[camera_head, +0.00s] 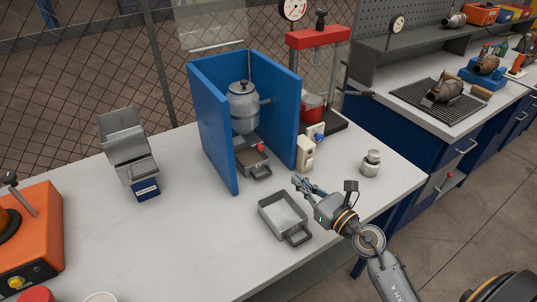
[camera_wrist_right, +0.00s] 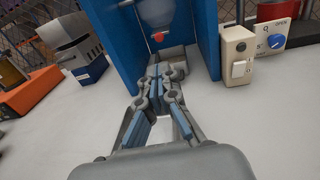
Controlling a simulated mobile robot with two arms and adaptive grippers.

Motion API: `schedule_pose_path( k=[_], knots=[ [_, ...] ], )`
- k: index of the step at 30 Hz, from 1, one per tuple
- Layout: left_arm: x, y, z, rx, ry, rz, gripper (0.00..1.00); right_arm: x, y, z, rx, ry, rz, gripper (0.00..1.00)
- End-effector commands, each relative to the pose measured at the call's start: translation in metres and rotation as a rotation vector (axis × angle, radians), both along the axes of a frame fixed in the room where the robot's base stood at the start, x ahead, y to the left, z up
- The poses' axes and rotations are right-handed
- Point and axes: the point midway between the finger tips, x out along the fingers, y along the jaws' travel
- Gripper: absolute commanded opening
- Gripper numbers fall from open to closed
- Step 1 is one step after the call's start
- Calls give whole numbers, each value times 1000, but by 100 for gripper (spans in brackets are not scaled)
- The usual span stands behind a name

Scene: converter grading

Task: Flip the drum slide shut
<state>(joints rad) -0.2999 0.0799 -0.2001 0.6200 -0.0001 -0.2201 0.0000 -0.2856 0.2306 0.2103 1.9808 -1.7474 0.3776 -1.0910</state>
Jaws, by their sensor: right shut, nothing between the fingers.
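The grey metal drum (camera_head: 243,108) hangs upright inside a blue three-sided booth (camera_head: 215,135). Its lower part also shows in the right wrist view (camera_wrist_right: 160,12). A red knob (camera_head: 261,148) sits below the drum, and it also shows in the wrist view (camera_wrist_right: 158,37). I cannot tell the slide's position. A grey tray (camera_head: 254,170) stands under the drum. My right gripper (camera_head: 299,182) is in front of the booth's open side, shut and empty, apart from the knob. Its fingers (camera_wrist_right: 166,72) point toward the booth in the wrist view. My left gripper is out of view.
An empty metal pan (camera_head: 264,218) lies near my right gripper. A beige switch box (camera_head: 305,154) and a blue dial (camera_wrist_right: 275,42) stand right of the booth. A metal bin (camera_head: 127,135) stands left.

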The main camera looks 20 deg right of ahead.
Motion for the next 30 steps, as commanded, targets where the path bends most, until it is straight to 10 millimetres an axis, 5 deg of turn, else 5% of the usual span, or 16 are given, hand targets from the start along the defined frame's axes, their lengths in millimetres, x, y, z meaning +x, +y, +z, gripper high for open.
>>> schedule_pose_path(
  k=[13, 30],
  knots=[
    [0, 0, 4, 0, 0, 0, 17, 11, 3, 2, 3, -1, 0, 0],
    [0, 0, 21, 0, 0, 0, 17, 117, 29, 1, 7, -2, 0, 0]
  ],
)
